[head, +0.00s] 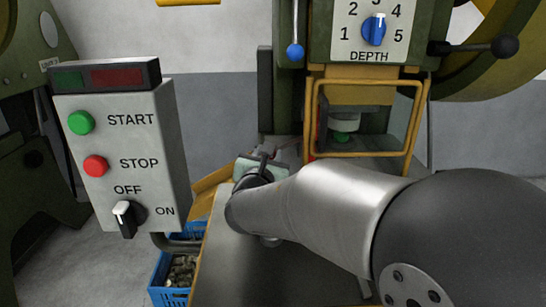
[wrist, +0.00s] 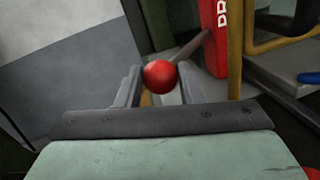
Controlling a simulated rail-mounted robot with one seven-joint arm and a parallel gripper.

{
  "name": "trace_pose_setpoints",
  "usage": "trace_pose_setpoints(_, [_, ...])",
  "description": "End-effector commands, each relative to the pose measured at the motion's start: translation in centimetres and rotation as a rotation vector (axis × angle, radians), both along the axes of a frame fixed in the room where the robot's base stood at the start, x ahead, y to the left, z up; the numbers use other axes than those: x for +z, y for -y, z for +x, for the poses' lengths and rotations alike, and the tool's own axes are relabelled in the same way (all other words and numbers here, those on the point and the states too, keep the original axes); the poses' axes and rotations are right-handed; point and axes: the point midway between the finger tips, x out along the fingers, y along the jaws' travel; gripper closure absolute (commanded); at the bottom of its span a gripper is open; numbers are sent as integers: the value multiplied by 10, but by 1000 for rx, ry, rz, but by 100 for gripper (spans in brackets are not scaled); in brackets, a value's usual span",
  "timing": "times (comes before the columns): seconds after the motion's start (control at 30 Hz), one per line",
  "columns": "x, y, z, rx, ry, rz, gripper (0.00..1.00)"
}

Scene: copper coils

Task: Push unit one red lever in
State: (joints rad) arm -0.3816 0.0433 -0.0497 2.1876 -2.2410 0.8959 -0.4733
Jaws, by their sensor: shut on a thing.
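The red lever's round red knob (wrist: 160,77) sits between the two fingers of my gripper (wrist: 159,82) in the wrist view. The fingers are shut on the knob, one on each side. The lever's rod (wrist: 193,46) runs from the knob up and right toward a red upright panel (wrist: 214,35) with white lettering. In the head view my gripper (head: 262,163) is at the far end of my arm, left of the press's yellow guard frame. The knob cannot be made out there.
A control box (head: 133,165) with START, STOP and an OFF/ON switch stands at left. The yellow guard frame (head: 313,118) is just right of my gripper. A blue crate (head: 160,272) with metal pieces is below left. The DEPTH dial (head: 374,30) is above.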

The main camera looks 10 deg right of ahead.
Motion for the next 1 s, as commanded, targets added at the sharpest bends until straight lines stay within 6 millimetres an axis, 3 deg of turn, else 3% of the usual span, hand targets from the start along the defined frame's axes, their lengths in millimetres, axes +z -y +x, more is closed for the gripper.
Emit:
trace_pose_setpoints(0.07, [-2,8,-1,-18,-3,1,100])
trace_pose_setpoints(0.1, [-2,8,-1,-18,-3,1,60])
trace_pose_setpoints(0.17, [-2,8,-1,-18,-3,1,45])
trace_pose_setpoints(0.57, [0,1,-7,-9,-1,2,45])
trace_pose_setpoints(0.77, [2,-11,-42,-7,-2,2,45])
trace_pose_setpoints(1.0, [3,-30,-98,-8,-1,1,45])
